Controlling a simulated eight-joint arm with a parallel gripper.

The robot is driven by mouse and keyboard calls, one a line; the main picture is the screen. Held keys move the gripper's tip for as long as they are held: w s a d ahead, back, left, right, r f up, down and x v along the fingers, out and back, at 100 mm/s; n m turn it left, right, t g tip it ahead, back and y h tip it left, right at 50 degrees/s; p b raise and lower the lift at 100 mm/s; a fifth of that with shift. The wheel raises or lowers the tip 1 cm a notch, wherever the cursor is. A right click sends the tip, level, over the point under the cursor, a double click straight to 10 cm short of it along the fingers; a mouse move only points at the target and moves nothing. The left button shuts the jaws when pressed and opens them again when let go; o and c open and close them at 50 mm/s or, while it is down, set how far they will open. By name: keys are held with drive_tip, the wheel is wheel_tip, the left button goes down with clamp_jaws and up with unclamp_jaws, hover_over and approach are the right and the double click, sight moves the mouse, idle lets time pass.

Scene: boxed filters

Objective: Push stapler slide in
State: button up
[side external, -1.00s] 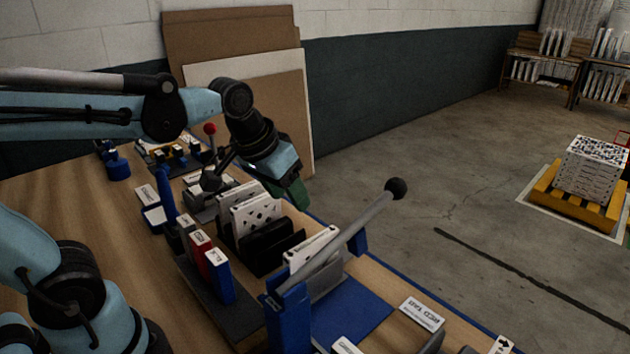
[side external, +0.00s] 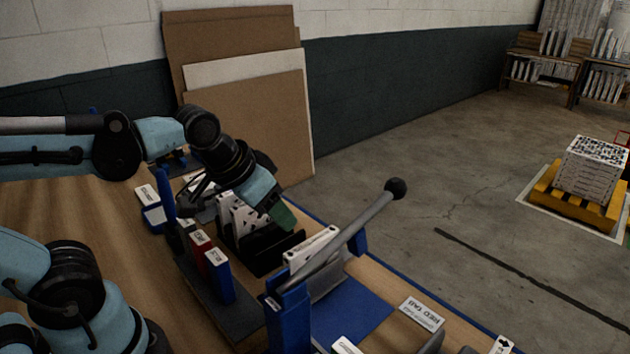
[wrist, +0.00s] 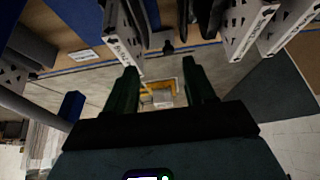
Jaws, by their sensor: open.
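I cannot make out for sure which thing is the stapler or its slide. My gripper (side external: 282,216) is tilted downward over the black rack (side external: 262,248), beside the white perforated filter panels (side external: 236,215). In the wrist view, its two green fingers (wrist: 160,82) are spread apart with nothing held between them. A white panel (wrist: 123,40) is close to the left finger; I cannot tell whether they touch. A blue device (side external: 290,320) with a long grey lever (side external: 350,233) and black ball knob stands in front of the rack.
Red and blue boxes (side external: 218,276) stand on a dark tray left of the rack. A white filter (side external: 311,247) stands by the lever. The table's right edge drops to open floor. A yellow pallet (side external: 580,203) with stacked white boxes is on the floor.

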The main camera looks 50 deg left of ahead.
drive_tip(key=w+d+r+g, duration=0.4)
drive_tip(key=r+g, duration=0.1)
drive_tip(key=g, duration=0.1)
drive_tip(key=shift+d+r, duration=0.15)
drive_tip(key=shift+r, duration=0.15)
idle(0.3)
drive_tip(key=shift+w, duration=0.1)
drive_tip(key=w+a+f+n, duration=0.4)
drive_tip(key=w+a+f, duration=0.15)
drive_tip(key=w, duration=0.45)
drive_tip(key=shift+n, duration=0.3)
drive_tip(key=f, duration=1.2)
drive_tip(key=shift+w+d+f, duration=0.15)
drive_tip(key=shift+w+f, duration=0.15)
drive_tip(key=shift+f, duration=0.05)
drive_tip(key=shift+c, duration=0.4)
clamp_jaws()
